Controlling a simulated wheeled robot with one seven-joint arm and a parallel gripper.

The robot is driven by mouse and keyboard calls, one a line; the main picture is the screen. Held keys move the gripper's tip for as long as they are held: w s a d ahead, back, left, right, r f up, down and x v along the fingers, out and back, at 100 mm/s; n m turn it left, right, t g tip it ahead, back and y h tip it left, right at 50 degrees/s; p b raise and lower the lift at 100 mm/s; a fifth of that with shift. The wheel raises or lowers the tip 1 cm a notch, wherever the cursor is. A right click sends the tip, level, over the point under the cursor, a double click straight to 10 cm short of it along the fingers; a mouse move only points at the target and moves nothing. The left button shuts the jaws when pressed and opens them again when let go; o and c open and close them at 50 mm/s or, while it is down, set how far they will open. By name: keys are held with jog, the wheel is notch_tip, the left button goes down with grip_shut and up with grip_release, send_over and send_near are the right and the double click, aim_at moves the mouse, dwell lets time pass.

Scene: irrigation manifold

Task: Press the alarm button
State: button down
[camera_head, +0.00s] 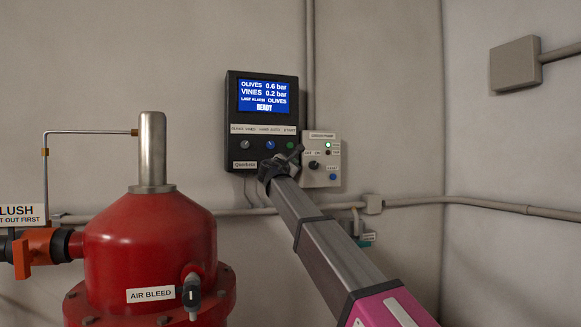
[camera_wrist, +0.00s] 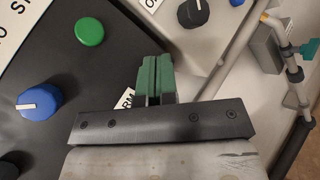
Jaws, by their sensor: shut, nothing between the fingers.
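The black control panel (camera_head: 262,90) hangs on the wall with a lit screen (camera_head: 265,97). My gripper (camera_head: 297,153) is shut and empty at the panel's lower right corner. The green button (camera_wrist: 89,31) and blue knob (camera_wrist: 39,101) are left of the fingers there. An alarm button is not visible; the fingers may hide it. Contact cannot be told.
A small white box (camera_head: 321,170) with a black knob (camera_head: 314,165) and a blue button (camera_head: 333,177) adjoins the panel's right. A red tank (camera_head: 150,240) stands at left. Pipes (camera_head: 480,203) run along the wall.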

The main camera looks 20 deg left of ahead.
jog(key=shift+w+a, duration=0.1)
jog(key=shift+w+a, duration=0.2)
jog(key=shift+w, duration=0.05)
jog(key=shift+w+a, duration=0.3)
jog(key=shift+w, duration=0.05)
dwell(1.0)
jog(key=shift+s+d, duration=0.6)
jog(key=shift+s, duration=0.1)
jog(key=shift+s+d, duration=0.1)
dwell(0.3)
jog(key=s+d, duration=0.3)
jog(key=shift+s, duration=0.3)
dwell(0.8)
